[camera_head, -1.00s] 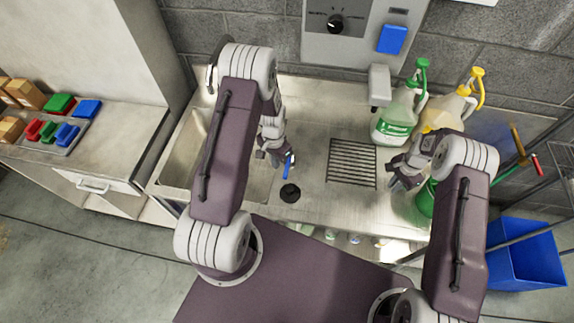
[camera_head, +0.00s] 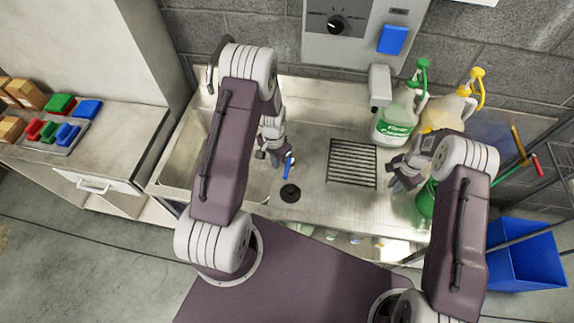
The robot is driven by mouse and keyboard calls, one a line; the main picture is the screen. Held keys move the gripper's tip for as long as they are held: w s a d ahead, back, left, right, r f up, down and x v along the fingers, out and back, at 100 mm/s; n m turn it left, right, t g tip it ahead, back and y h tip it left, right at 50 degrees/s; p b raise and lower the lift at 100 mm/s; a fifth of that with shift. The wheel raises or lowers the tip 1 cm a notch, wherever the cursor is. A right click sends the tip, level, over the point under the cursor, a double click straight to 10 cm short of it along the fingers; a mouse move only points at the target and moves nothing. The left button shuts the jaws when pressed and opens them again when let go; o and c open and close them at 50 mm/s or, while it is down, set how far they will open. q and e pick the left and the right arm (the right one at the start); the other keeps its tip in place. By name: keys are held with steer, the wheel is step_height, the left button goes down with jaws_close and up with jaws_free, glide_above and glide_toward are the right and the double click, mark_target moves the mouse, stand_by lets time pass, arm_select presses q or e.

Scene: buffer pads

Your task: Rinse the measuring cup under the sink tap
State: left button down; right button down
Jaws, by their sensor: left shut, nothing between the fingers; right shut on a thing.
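I cannot make out the measuring cup in the head view. My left gripper (camera_head: 276,158) is shut and empty, hanging over the right side of the sink basin (camera_head: 178,158). A small blue piece (camera_head: 289,167) shows close beside its fingers; I cannot tell whether they touch.
A black round piece (camera_head: 290,193) lies on the steel counter near the drain grate (camera_head: 352,163). A green-capped jug (camera_head: 395,120) and a yellow-capped jug (camera_head: 445,112) stand behind my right gripper. A green object (camera_head: 425,200) is beside my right wrist. A blue bin (camera_head: 525,255) stands at right.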

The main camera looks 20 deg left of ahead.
arm_select(q)
steer(key=shift+f, duration=0.1)
arm_select(e)
steer(key=shift+f, duration=0.1)
